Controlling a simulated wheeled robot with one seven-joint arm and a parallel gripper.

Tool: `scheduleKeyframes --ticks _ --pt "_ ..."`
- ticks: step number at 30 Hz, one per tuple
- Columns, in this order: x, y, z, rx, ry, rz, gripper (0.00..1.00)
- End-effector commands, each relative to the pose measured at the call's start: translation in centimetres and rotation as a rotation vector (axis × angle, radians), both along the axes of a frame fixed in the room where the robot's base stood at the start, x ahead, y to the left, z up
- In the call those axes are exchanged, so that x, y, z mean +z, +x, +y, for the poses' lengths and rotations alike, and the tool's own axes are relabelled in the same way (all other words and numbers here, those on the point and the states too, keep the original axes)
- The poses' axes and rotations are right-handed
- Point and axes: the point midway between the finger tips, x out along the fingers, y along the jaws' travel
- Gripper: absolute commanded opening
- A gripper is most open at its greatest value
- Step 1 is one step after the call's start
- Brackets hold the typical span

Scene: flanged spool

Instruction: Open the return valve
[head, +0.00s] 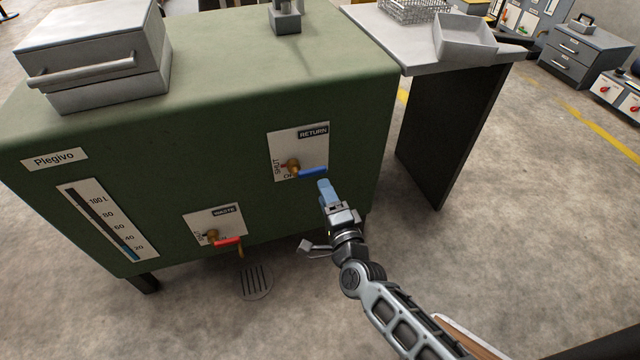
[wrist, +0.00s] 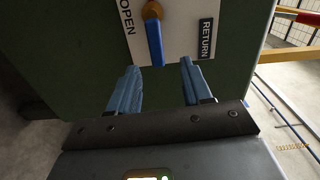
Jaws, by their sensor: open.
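The return valve has a brass body (head: 292,166) and a blue lever (head: 314,172) on a white plate marked RETURN (head: 313,134), on the green tank's front. The lever points right in the head view, roughly level. SHUT reads at the plate's left; the lower label is partly hidden there, and the wrist view shows it as OPEN. My gripper (head: 323,184) is just below and right of the lever's end, open and empty. In the wrist view the blue lever (wrist: 155,45) points down toward the gap between my blue fingertips (wrist: 158,66); I see no contact.
A second valve with a red lever (head: 228,242) sits lower left on the green tank (head: 200,110), near a level gauge (head: 108,222). A grey table (head: 440,55) with trays stands at the right. A floor drain (head: 256,282) lies below the tank.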

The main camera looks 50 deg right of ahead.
Motion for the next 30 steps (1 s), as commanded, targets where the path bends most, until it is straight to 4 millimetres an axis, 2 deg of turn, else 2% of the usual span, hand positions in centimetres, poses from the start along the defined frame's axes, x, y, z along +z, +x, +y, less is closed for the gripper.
scheduleKeyframes --ticks 1,8,21,30 --pt "-0.6 0.6 -0.6 -0.010 0.016 -0.013 0.49" --pt "-0.7 2.0 -1.9 -0.025 0.043 -0.035 0.49" --pt "-0.7 7.0 -5.2 -0.023 0.040 -0.033 0.49" --pt "-0.7 7.7 -5.7 -0.022 0.041 -0.032 0.49"
